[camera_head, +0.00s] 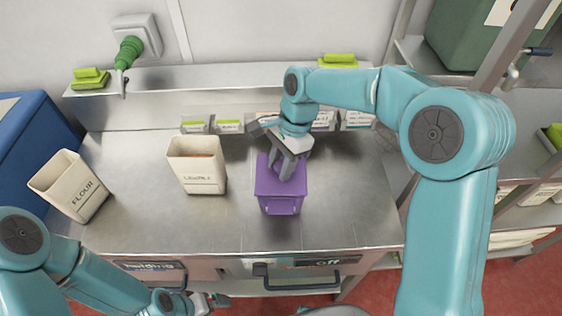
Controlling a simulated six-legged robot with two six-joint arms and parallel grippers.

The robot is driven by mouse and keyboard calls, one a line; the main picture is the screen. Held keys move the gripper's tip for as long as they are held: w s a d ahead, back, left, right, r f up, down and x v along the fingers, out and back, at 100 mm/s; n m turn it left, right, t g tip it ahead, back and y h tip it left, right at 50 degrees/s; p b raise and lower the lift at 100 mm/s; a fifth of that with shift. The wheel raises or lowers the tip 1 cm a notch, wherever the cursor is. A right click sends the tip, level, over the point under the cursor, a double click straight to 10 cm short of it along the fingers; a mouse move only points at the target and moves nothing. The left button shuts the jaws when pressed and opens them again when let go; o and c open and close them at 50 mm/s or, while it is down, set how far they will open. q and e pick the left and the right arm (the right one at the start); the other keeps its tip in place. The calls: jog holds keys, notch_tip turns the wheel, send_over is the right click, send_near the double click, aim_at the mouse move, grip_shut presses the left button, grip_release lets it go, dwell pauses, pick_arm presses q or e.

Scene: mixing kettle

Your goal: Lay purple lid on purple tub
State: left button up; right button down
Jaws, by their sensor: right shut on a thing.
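The purple tub (280,207) stands upright on the steel worktop, right of its middle. The purple lid (296,184) is over the tub's top, roughly lined up with it. I cannot tell whether it rests fully on the rim. My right gripper (285,172) points down at the lid and is shut on it; the fingers hide part of the lid. My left gripper (212,301) is low at the picture's bottom edge, in front of the worktop and away from the tub. Its fingers are too small and cut off to tell their state.
A cream bin (198,178) with brownish contents stands left of the tub. A cream flour bin (70,187) is at the far left. A steel shelf (200,78) and small labelled boxes (229,126) line the back. The worktop (350,210) right of the tub is clear.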

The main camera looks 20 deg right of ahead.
jog(key=shift+f, duration=0.45)
dwell(0.3)
jog(key=shift+c, duration=1)
grip_release()
jog(key=shift+r, duration=0.2)
jog(key=shift+p+v, duration=3.1)
jog(key=shift+v, duration=0.3)
jog(key=shift+f, duration=0.1)
jog(key=shift+s, duration=0.1)
